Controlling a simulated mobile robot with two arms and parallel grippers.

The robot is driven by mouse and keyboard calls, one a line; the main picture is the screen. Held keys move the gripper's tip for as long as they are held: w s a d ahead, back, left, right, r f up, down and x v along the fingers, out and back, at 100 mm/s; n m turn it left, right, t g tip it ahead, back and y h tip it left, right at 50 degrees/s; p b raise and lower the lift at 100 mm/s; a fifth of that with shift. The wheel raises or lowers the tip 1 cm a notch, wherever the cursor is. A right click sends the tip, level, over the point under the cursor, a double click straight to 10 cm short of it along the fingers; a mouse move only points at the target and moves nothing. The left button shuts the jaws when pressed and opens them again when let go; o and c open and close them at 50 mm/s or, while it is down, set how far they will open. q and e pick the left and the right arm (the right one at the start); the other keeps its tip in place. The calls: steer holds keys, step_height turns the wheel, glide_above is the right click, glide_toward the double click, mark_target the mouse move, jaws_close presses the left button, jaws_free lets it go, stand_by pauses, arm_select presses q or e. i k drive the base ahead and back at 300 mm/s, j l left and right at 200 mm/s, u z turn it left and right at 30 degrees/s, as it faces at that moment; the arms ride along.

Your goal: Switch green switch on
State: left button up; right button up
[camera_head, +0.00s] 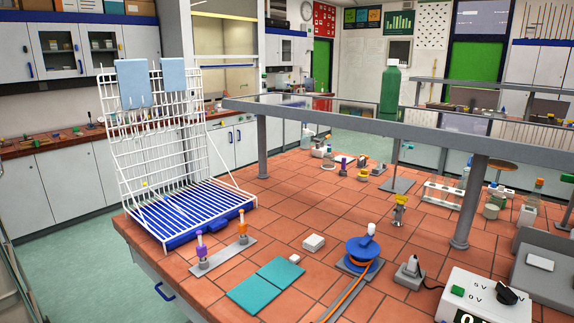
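A small green switch (458,291) sits on the top left of a white box (486,283) at the lower right of the head view. I cannot tell from this distance which way the switch is set. Neither of my grippers is in the head view.
The box stands on a red tiled bench (300,225). A grey block with a white plug-like part (410,268), a blue reel with orange cable (362,252) and a large grey device (543,275) are near it. A grey shelf frame (380,128) crosses above the bench.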

mark_target(457, 289)
steer(key=z, duration=1.3)
